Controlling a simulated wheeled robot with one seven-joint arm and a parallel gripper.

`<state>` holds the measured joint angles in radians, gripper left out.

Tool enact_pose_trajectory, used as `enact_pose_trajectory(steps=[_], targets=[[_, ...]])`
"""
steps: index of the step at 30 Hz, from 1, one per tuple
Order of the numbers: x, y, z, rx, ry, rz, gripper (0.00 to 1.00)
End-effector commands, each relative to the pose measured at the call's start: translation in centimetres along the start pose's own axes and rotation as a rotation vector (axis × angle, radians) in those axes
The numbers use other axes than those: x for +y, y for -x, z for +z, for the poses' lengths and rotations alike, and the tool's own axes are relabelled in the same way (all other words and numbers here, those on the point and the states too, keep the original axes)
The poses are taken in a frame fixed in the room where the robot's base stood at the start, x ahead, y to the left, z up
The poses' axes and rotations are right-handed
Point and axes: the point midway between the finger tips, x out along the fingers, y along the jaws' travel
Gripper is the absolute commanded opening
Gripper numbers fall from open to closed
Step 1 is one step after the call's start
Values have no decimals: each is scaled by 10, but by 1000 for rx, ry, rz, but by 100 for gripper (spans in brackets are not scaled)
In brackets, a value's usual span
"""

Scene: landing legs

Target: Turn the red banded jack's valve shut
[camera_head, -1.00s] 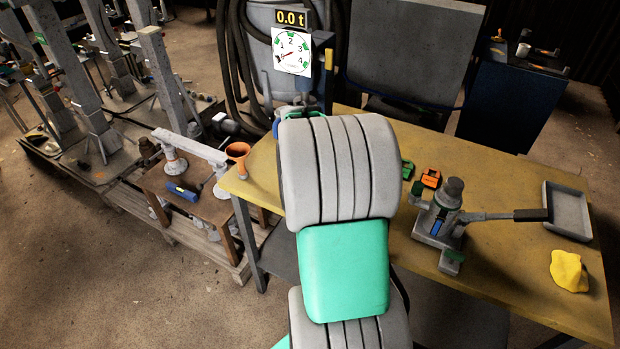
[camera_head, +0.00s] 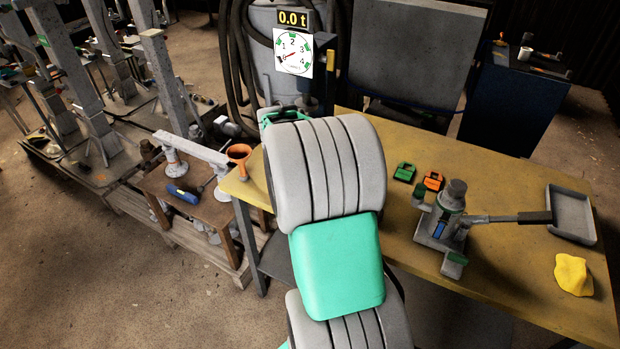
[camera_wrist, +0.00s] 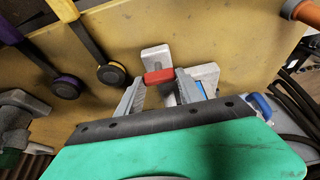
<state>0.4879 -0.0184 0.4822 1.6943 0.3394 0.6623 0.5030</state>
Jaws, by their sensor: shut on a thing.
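In the wrist view, the red valve bar (camera_wrist: 158,76) sits at a small grey plate on the yellow bench. My gripper (camera_wrist: 160,84) has its two grey fingers on either side of the red bar, shut on it. The red banded jack's body (camera_wrist: 203,80), grey with a blue patch, shows partly behind the right finger. Most of that jack is hidden by my gripper. In the head view, my arm hides both this jack and my fingers.
A grey tray (camera_head: 571,214) and yellow cloth (camera_head: 573,274) lie farther right. The gauge (camera_head: 293,52) display reads 0.0 t. Dark handles (camera_wrist: 110,72) lie near the fingers.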

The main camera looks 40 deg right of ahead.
Motion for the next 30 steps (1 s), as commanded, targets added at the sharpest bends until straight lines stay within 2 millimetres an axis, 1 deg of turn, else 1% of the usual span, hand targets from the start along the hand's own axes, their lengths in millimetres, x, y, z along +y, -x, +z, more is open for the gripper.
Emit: enact_pose_trajectory(steps=[4,5,12,19,22,26,27,30], targets=[[0,1,-1,3,-2,-2,3],[0,1,-1,3,-2,-2,45],[0,0,-1,1,-1,-1,65],[0,1,0,1,0,-1,65],[-1,8,-1,2,1,-2,65],[-1,31,-1,4,0,-4,65],[-1,41,-1,4,1,-5,65],[-1,60,-1,4,0,-4,65]])
